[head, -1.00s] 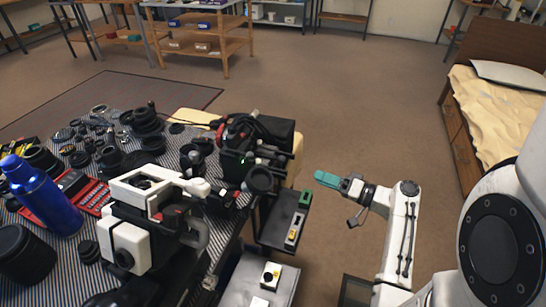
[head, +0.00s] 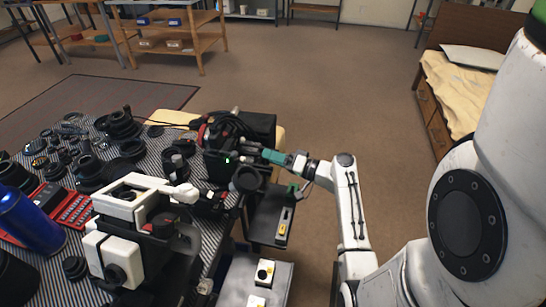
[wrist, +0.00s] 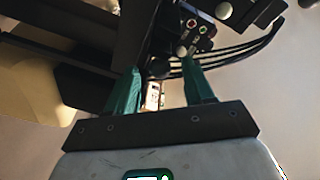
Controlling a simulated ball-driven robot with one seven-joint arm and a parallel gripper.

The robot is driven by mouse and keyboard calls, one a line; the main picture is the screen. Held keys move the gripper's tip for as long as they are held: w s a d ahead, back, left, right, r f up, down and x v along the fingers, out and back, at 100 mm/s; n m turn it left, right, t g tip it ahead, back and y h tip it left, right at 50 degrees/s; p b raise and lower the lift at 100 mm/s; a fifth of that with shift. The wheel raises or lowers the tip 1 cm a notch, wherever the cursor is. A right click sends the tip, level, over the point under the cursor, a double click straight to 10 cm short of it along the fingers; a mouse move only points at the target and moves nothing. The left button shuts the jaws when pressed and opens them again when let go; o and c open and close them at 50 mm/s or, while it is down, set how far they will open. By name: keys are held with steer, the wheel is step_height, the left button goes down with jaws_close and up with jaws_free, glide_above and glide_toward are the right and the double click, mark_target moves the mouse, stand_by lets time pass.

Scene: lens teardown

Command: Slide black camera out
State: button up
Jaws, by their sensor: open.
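A black camera-like unit (head: 228,160) with a small green light, a round dark lens and cables stands at the right end of the striped table. I cannot tell exactly which of its parts is the camera. My gripper (head: 268,155) has teal fingers and is at the right side of this unit, level with its middle. In the wrist view my gripper (wrist: 162,80) is open, with its fingers apart and tips close to black parts (wrist: 175,30) with white knobs and coloured buttons. I cannot tell whether they touch.
A white-and-black instrument (head: 130,225) stands at the front of the table, with a blue bottle (head: 30,220) to its left. Loose lens parts (head: 90,165) lie behind. Dark shelves (head: 270,220) with small switches are below my arm. The floor to the right is free.

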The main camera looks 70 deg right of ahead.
steer(key=shift+w, duration=0.15)
steer(key=shift+c, duration=0.2)
jaws_close()
stand_by(0.4)
